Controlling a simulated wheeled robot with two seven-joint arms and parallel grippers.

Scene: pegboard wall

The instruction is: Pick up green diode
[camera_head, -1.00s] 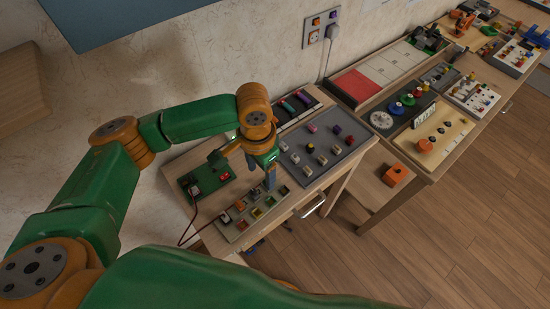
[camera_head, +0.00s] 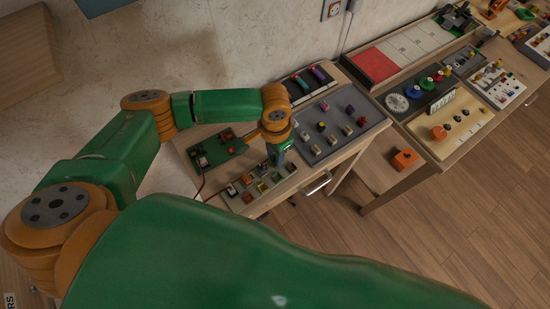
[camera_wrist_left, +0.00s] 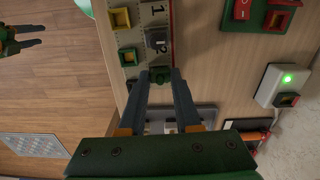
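A small green piece, which looks like the green diode (camera_wrist_left: 162,75), stands at the end of the numbered strip (camera_wrist_left: 160,58) in the left wrist view. My left gripper (camera_wrist_left: 162,84) points at it, with its two dark fingers apart and the tips on either side of the green piece. I cannot tell whether they touch it. My right gripper (camera_wrist_left: 24,38) shows over the floor in the wrist view, fingers apart and empty.
A green board with red parts (camera_head: 217,149) lies left of the gripper, with a cable. A grey tray of small parts (camera_head: 338,124) is to the right. A box with a lit green lamp (camera_wrist_left: 284,84) is near.

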